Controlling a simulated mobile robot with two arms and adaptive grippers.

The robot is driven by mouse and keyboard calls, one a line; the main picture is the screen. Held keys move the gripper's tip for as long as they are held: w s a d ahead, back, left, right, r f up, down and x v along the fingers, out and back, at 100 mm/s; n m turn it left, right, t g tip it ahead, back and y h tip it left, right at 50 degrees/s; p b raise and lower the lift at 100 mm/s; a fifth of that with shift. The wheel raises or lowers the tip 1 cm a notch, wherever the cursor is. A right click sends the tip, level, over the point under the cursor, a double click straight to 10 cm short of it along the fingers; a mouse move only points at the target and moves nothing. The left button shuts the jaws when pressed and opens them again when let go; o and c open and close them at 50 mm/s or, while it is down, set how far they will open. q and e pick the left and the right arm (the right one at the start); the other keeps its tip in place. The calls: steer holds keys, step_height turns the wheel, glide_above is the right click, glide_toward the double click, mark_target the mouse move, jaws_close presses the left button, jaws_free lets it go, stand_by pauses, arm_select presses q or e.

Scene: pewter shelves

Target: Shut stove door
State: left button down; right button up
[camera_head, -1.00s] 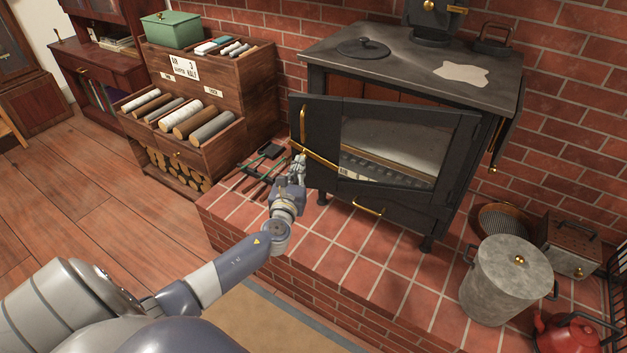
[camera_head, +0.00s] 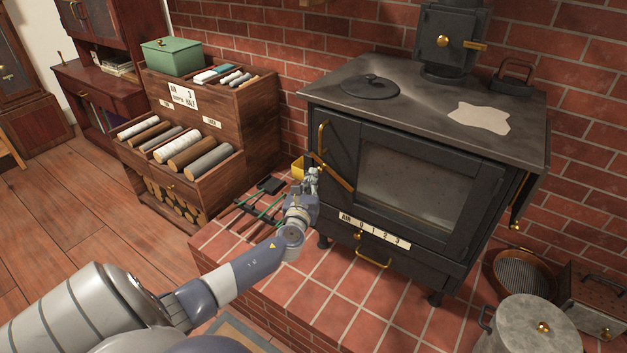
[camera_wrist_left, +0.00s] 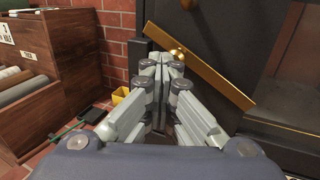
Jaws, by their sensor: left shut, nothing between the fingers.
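The black stove (camera_head: 330,215) stands on the red tiled hearth. Its door (camera_head: 410,185), with a glass pane, lies flush or nearly flush with the stove front; I cannot tell if a small gap is left. A brass handle bar (camera_head: 333,172) slants at the door's left edge, and it also shows large in the left wrist view (camera_wrist_left: 203,67). My left gripper (camera_head: 313,178) is shut and empty, just beside and in front of the handle's left part. In the wrist view its fingertips (camera_wrist_left: 163,62) are together, close below the bar; contact is unclear. My right gripper is not in view.
A wooden rack (camera_head: 205,120) of rolls stands left of the stove. Tools and a yellow box (camera_head: 298,168) lie between them. A grey lidded pot (camera_head: 527,328) and a round basket (camera_head: 522,272) sit at the right. Bare hearth tiles (camera_head: 330,290) lie in front.

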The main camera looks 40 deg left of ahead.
arm_select(q)
steer(key=v, duration=1.2)
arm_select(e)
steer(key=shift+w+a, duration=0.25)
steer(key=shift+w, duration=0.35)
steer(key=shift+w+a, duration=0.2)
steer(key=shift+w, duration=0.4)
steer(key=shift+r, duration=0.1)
